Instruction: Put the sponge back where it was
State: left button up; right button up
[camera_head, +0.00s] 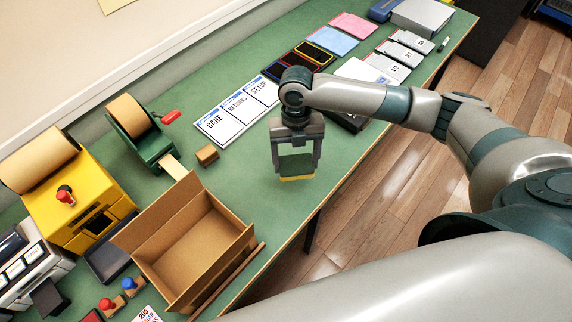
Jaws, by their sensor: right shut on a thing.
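My right gripper (297,168) points down over the green table, right of the open cardboard box and below the printed cards. It is shut on the sponge (297,178), which shows only as a thin yellow strip beneath the fingers. The rest of the sponge is hidden by the gripper. I cannot tell whether the sponge touches the table or hangs just above it. My left gripper is not in view.
An open cardboard box (186,209) stands at the table's front edge. A small brown block (207,155), a green tape dispenser (140,138) and a yellow machine (75,200) lie left. Printed cards (221,120) and phones (314,53) lie behind.

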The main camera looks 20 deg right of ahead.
aim_at(289, 156)
jog(key=m+b, duration=0.1)
jog(key=w+m, duration=0.1)
jog(key=m, duration=0.1)
jog(key=shift+w+a+r+b, duration=0.1)
jog(key=shift+w+r+b, duration=0.2)
jog(key=shift+b, duration=0.1)
jog(key=m+b, duration=0.1)
jog(key=m, duration=0.1)
jog(key=w+r+m+y+b, duration=0.1)
jog(key=m, duration=0.2)
jog(key=shift+w+a+r+t, duration=0.1)
jog(key=shift+w+r+t, duration=0.1)
jog(key=shift+t, duration=0.2)
jog(key=w+r+m+t+b, duration=0.1)
jog(key=r+m+b, duration=0.2)
jog(key=m, duration=0.9)
jog(key=w+r+m+t+h+b, duration=0.1)
jog(key=w+r+m+b, duration=0.1)
jog(key=m+b, duration=0.5)
jog(key=r+m, duration=0.1)
jog(key=m, duration=0.5)
jog(key=shift+w+r+t, duration=0.25)
jog(key=shift+t, duration=0.15)
